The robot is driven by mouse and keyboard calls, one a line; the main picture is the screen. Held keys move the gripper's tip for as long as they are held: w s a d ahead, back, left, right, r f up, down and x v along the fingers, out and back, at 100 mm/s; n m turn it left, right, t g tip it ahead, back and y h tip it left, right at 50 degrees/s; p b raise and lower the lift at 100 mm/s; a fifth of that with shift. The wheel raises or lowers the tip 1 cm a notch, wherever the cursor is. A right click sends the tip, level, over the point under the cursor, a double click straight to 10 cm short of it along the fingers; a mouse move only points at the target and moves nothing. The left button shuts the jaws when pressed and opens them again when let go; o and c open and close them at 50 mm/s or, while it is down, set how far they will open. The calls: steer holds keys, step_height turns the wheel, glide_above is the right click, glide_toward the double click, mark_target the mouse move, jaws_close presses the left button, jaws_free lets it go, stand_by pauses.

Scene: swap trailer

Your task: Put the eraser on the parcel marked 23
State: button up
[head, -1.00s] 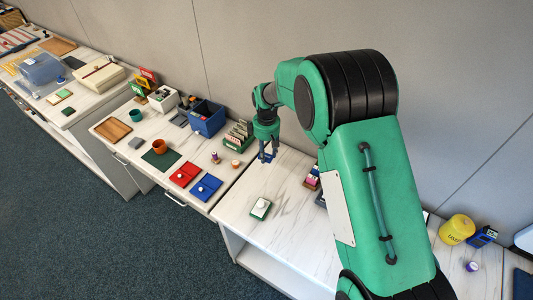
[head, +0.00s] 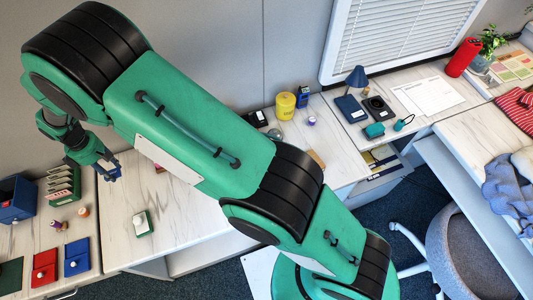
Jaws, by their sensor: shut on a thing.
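My gripper (head: 112,170) is at the left in the head view, above the white marbled worktop and right of the card rack. It is shut on a small blue thing (head: 116,174), which may be the eraser; it is too small to be sure. The fingers partly hide it, and it is held clear of the worktop. I cannot make out any parcel marked 23; no number is readable, and my arm hides part of the worktop.
A green-and-white block (head: 143,223) lies on the worktop below my gripper. A card rack (head: 63,186), a blue bin (head: 16,199), and red (head: 44,268) and blue (head: 77,257) trays are at left. A yellow tub (head: 285,106) and blue lamp (head: 357,77) stand further right.

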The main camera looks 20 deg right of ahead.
steer(key=d+r+m+p, duration=0.15)
steer(key=d+m, duration=0.45)
steer(key=d, duration=3.7)
steer(key=s+d+f+m+p, duration=0.15)
steer(key=s+d+m, duration=0.45)
steer(key=s+d, duration=1.65)
steer(key=s+d+m, duration=0.2)
steer(key=s+d, duration=0.1)
steer(key=s, duration=0.7)
steer(key=shift+s+d+f+p, duration=0.25)
steer(key=shift+p, duration=0.15)
steer(key=shift+w, duration=0.1)
steer(key=w+d, duration=0.2)
steer(key=w, duration=0.3)
steer(key=w+d+f+b, duration=0.1)
steer(key=w+d, duration=0.1)
steer(key=w, duration=0.2)
steer(key=w+d, duration=0.2)
steer(key=w, duration=0.3)
steer(key=shift+w+f+b, duration=0.25)
steer(key=shift+w+b, duration=0.1)
steer(key=shift+b, duration=0.05)
